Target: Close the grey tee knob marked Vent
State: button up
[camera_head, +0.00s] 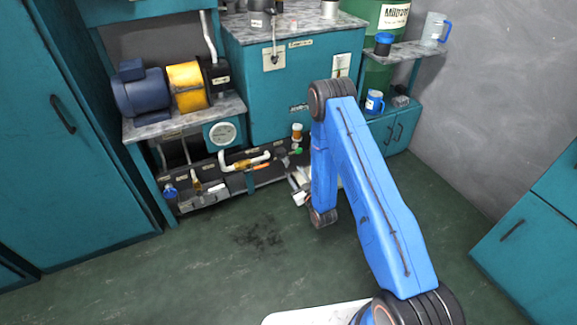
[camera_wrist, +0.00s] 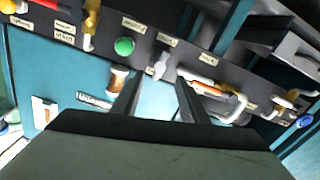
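In the wrist view a small grey knob (camera_wrist: 160,66) sticks out of the dark manifold panel, just beyond the gap between my fingertips. It is likely the tee knob, but I cannot read Vent on the small pale labels around it. My gripper (camera_wrist: 157,86) is open, with one finger on each side of the gap and nothing held. The knob appears ahead of the fingertips; I cannot tell if they touch it. In the head view my gripper (camera_head: 300,186) is low before the manifold, partly behind my blue arm, and the grey knob cannot be made out.
A green round knob (camera_wrist: 124,46) and an amber-topped fitting (camera_wrist: 118,78) sit close to the grey knob. An orange-handled pipe (camera_wrist: 205,88) is on its other side. The head view shows a blue motor (camera_head: 140,92) and a gauge (camera_head: 222,134). The floor in front is clear.

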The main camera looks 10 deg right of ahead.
aim_at(287, 163)
jog(key=x, duration=0.7)
jog(key=shift+s, duration=0.1)
grip_shut()
